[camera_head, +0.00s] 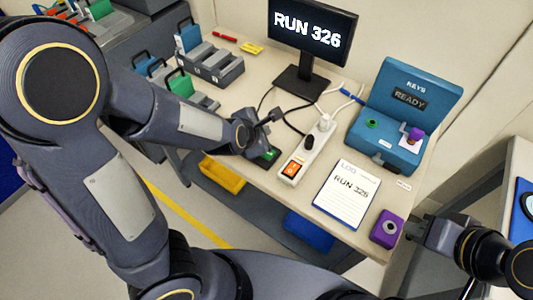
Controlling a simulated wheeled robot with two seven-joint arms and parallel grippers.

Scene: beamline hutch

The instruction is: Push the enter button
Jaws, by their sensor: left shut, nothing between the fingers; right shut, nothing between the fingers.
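A small dark box with a green top (268,154) sits near the table's front edge, partly hidden behind my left gripper. I cannot read any label on it, so I cannot tell if it is the enter button. My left gripper (272,117) is shut and empty, close above and beside that box; I cannot tell whether it touches. My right gripper (409,228) is shut and empty, at the table's right front corner beside a purple block (387,229). A monitor (312,32) reads RUN 326.
A blue KEYS box (387,151) showing READY stands at the back right, with a green spot and a purple key. A white power strip (307,150) with an orange switch, cables and a log sheet (346,195) lie mid-table. Grey racks (216,66) stand at the left.

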